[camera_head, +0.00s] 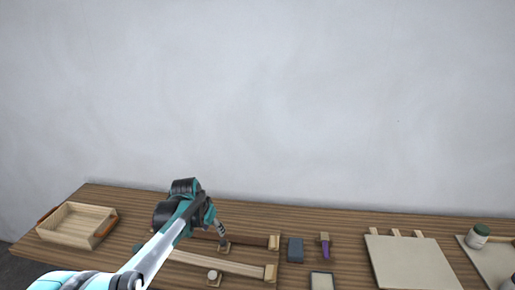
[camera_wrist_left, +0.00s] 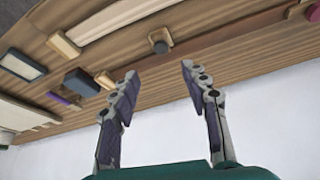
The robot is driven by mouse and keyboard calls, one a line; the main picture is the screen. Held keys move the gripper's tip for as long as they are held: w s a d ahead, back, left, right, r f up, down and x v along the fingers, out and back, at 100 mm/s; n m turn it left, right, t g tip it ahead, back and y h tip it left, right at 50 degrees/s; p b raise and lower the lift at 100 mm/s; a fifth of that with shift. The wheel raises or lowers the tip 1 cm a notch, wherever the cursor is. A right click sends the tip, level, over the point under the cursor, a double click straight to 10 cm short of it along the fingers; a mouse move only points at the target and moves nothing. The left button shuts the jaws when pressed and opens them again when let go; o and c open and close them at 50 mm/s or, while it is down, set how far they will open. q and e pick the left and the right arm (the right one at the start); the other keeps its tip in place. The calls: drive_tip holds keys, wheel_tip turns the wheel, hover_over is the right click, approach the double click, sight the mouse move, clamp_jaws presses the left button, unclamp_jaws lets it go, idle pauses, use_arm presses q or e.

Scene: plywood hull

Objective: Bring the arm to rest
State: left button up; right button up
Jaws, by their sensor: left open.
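My left arm comes in from the lower left in the head view. Its gripper (camera_head: 219,229) hangs over the workbench (camera_head: 340,220), above the area of the wooden strips. In the left wrist view the gripper (camera_wrist_left: 157,85) has its two fingers spread apart with nothing between them. A small block with a dark round knob (camera_wrist_left: 160,45) lies beyond the fingertips in that view. The right gripper is in neither view.
A wooden tray (camera_head: 75,224) stands at the left. A dark blue block (camera_head: 295,250), a purple-handled brush (camera_head: 325,247), a pale board (camera_head: 412,262) and a jar (camera_head: 477,237) lie to the right. The wall behind is bare.

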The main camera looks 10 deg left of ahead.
use_arm(q)
drive_tip(key=s+d+r+n+t, duration=0.1)
drive_tip(key=s+d+r, duration=0.1)
drive_tip(key=s, duration=0.6)
drive_tip(key=s+d+r, duration=0.2)
drive_tip(key=s, duration=0.6)
drive_tip(key=s+f+n+t+y+b, duration=0.1)
drive_tip(key=s+f, duration=0.3)
drive_tip(key=s, duration=0.8)
drive_tip(key=shift+d+f+n+t, duration=0.15)
drive_tip(key=shift+d+n+t, duration=0.15)
drive_tip(key=shift+n+t, duration=0.1)
